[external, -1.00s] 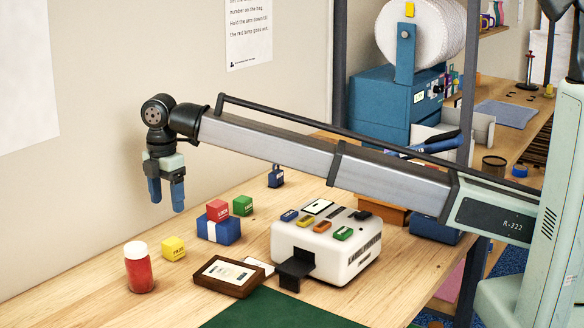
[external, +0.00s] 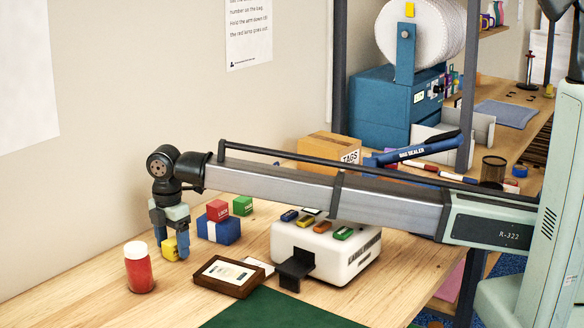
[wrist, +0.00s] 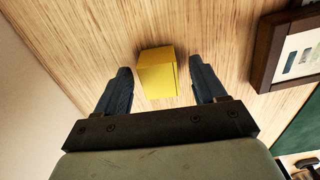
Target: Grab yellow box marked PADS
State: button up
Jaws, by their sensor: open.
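The yellow box (external: 170,247) stands on the wooden table. In the external view my gripper (external: 170,248) is lowered over it, with one finger on each side, and the fingers partly hide the box and its marking. In the wrist view the yellow box (wrist: 157,73) sits between the two blue fingertips of my open gripper (wrist: 159,82). A gap shows on both sides of it, a little wider on the right. No lettering is readable on it now.
A jar with red contents (external: 139,268) stands left of my gripper. A blue box (external: 220,230) with a red box (external: 217,210) on top and a green box (external: 242,205) are behind to the right. A brown frame (external: 228,276) lies to the right, before the white label machine (external: 325,250).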

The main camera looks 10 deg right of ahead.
jog(key=shift+f, duration=0.25)
jog(key=c, duration=1)
jog(key=shift+c, duration=0.2)
